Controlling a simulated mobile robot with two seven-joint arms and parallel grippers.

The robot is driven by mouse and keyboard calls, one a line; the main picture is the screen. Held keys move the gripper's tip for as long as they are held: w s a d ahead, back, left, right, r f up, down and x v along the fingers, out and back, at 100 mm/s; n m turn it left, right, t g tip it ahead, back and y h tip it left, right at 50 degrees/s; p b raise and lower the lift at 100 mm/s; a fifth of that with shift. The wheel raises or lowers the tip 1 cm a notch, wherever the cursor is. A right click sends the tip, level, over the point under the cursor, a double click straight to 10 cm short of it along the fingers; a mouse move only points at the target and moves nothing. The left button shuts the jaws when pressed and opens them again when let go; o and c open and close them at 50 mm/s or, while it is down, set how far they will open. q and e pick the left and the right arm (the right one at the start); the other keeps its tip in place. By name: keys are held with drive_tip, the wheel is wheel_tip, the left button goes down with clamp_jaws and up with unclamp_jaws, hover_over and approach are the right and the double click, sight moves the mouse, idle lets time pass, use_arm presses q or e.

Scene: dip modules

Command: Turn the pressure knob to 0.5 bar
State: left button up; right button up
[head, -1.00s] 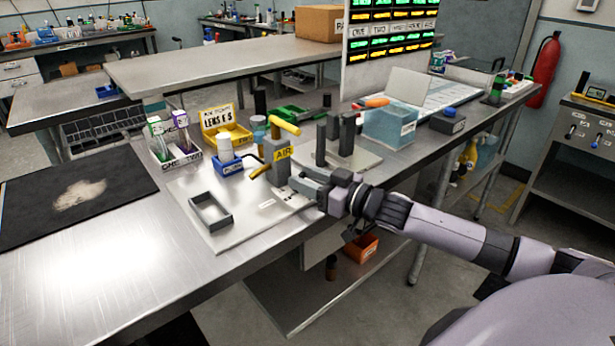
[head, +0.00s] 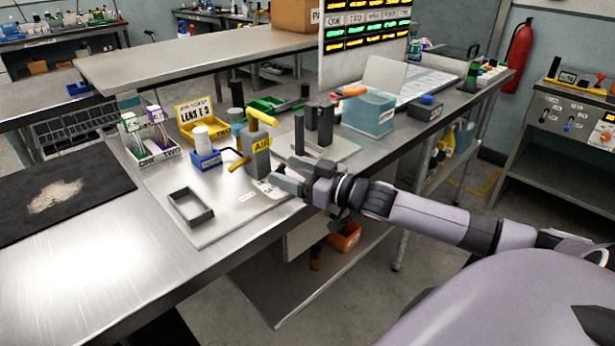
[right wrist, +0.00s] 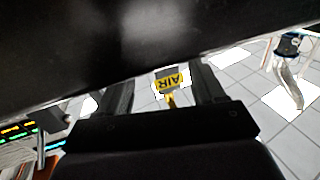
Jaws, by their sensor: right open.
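A grey air unit (head: 257,163) with a yellow AIR label (head: 262,144) stands on a pale board on the bench. A yellow bar handle (head: 261,118) tops it and a yellow lever (head: 239,164) sticks out at its left side. I cannot make out a separate pressure knob or any scale reading. My right gripper (head: 281,183) is open, low at the right front of the unit; I cannot tell if it touches. In the right wrist view, the AIR label (right wrist: 172,82) appears upside down between the open fingers (right wrist: 162,90). My left gripper is out of view.
A dark open frame (head: 190,206) lies on the board at the left. Dark upright blocks (head: 319,125) stand close behind my right gripper. Bare metal bench lies at the front left.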

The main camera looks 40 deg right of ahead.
drive_tip(key=v, duration=0.6)
idle(0.3)
drive_tip(key=shift+s, duration=0.15)
idle(0.5)
